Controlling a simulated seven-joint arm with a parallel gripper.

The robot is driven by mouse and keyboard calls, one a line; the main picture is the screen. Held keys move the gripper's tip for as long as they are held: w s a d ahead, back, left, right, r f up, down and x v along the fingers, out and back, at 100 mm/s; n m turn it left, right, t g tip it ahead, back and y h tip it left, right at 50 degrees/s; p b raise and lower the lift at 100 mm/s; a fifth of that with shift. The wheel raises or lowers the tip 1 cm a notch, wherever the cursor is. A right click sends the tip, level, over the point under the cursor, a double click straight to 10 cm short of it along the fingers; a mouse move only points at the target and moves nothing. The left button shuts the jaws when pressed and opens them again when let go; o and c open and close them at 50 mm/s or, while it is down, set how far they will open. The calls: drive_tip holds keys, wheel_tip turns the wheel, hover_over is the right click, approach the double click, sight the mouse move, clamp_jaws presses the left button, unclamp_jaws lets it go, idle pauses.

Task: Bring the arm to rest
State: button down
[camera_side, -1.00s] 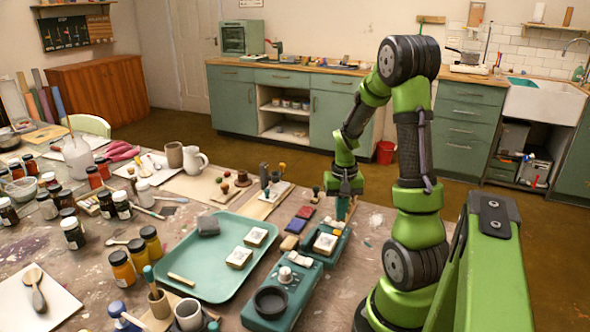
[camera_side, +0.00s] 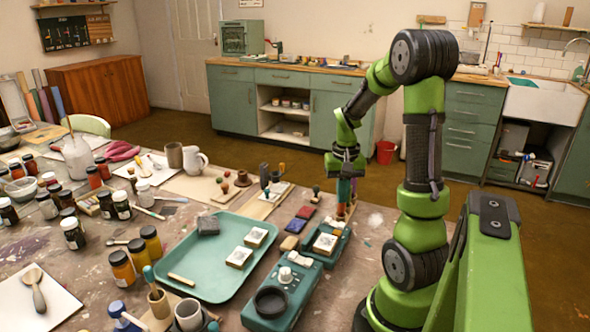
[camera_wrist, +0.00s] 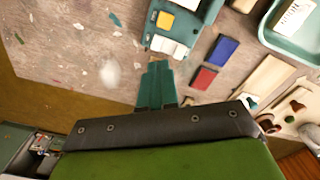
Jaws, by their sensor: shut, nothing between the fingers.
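My gripper (camera_side: 343,191) has teal fingers and hangs pointing down above the right part of the table, past the teal device that holds a white tile. In the wrist view my gripper (camera_wrist: 157,72) shows its fingers together with nothing between them. The green arm above it is bent at the elbow. In the side view I cannot tell exactly how high the fingertips are above the table.
A teal tray (camera_side: 206,285) holds two tiles and a grey block. A teal scale-like device (camera_side: 297,282) stands beside it. Red pad (camera_side: 305,212) and blue pad (camera_side: 296,226) lie near my gripper. Several jars crowd the left. The table's right edge is mostly clear.

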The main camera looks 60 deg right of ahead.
drive_tip(key=shift+a+f, duration=0.2)
drive_tip(key=shift+a, duration=0.1)
drive_tip(key=w+a+r+n+t+y, duration=0.1)
drive_tip(key=a+r+n+t, duration=0.2)
drive_tip(key=a, duration=1.1)
drive_tip(key=w+a+r+n+t+y, duration=0.1)
drive_tip(key=a+r+n+t, duration=0.3)
drive_tip(key=a+r, duration=0.6)
drive_tip(key=w+a+n, duration=0.1)
drive_tip(key=a, duration=0.3)
drive_tip(key=shift+a+r, duration=0.25)
